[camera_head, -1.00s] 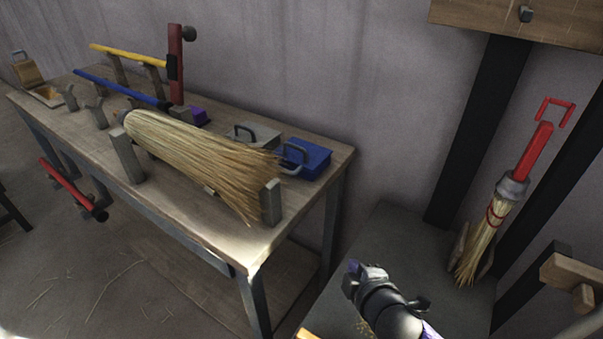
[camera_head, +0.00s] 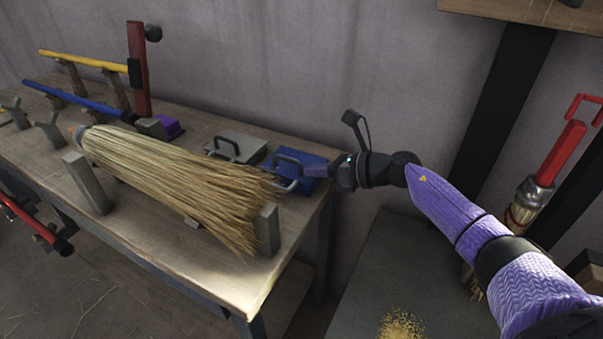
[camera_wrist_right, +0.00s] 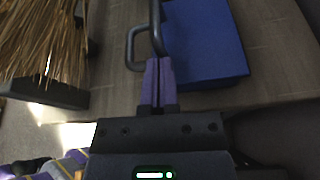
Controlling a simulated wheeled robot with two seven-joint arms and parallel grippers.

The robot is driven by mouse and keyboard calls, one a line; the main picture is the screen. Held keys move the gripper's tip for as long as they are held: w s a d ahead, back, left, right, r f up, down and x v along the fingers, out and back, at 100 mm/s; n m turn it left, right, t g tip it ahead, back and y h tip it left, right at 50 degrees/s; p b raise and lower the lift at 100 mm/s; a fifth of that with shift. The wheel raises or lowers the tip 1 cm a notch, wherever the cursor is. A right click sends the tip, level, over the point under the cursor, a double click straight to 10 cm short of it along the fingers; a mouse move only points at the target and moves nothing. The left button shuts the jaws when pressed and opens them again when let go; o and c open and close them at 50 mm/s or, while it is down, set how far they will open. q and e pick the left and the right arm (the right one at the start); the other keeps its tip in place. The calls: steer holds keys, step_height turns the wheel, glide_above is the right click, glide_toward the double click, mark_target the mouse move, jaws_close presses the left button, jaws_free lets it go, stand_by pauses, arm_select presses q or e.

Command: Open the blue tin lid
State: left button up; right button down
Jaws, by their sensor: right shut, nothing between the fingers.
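The blue tin (camera_head: 312,187) sits at the right end of the workbench, and its lid is down. It also shows in the right wrist view (camera_wrist_right: 205,45). A dark grey looped handle (camera_head: 288,160) stands at the tin's left side; it also shows in the wrist view (camera_wrist_right: 131,48). My right gripper (camera_head: 309,171) reaches in from the right over the tin. In the wrist view its purple fingers (camera_wrist_right: 159,64) are together and empty, with the tips right by the handle. I cannot tell whether they touch it. My left gripper is not in view.
A large straw broom head (camera_head: 170,180) lies on supports left of the tin, close to the handle. A grey tin (camera_head: 235,146) stands behind it. A grey post (camera_head: 267,229) rises near the bench's front right corner. A red-handled broom (camera_head: 562,155) stands at right.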

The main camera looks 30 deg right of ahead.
mark_target(279, 171)
steer(key=shift+b+x, duration=0.3)
steer(key=shift+x, duration=0.9)
steer(key=shift+w+a, duration=0.15)
steer(key=shift+w, duration=0.1)
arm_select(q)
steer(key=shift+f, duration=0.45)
